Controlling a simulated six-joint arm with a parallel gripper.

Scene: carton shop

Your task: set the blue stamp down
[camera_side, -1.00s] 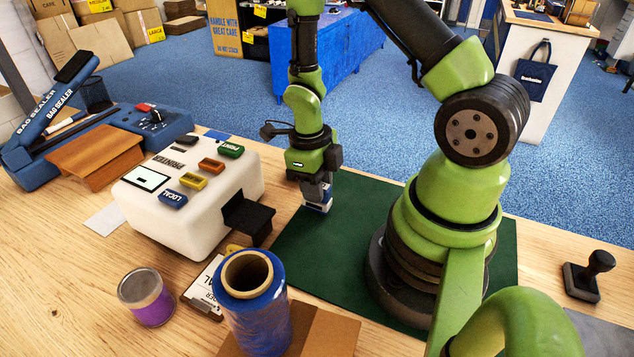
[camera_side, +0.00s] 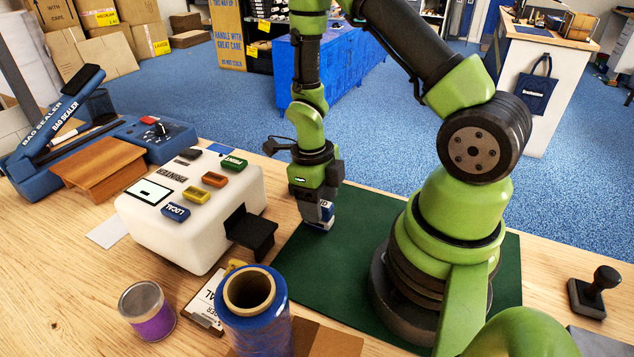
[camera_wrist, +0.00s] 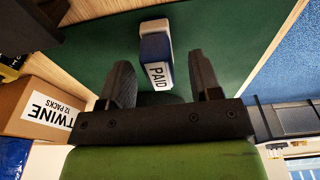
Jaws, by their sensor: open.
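The blue stamp (camera_wrist: 153,50) shows in the wrist view with a white PAID label and a paler grey end. It is at the green mat (camera_wrist: 225,35), between my gripper's (camera_wrist: 160,62) two dark fingers. The fingers are spread, with a clear gap on the right side and a narrower one on the left. In the side view a small part of the stamp (camera_side: 326,223) shows under my gripper (camera_side: 319,211), low over the far left part of the mat (camera_side: 330,262). The stamp's underside is hidden, so its contact with the mat cannot be seen.
A white printer (camera_side: 190,230) with a black tray (camera_side: 251,232) stands left of the mat. A blue film roll (camera_side: 258,325) and a purple-filled jar (camera_side: 148,310) are in front. A black hand stamp (camera_side: 594,293) is at right. The mat around my gripper is mostly clear.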

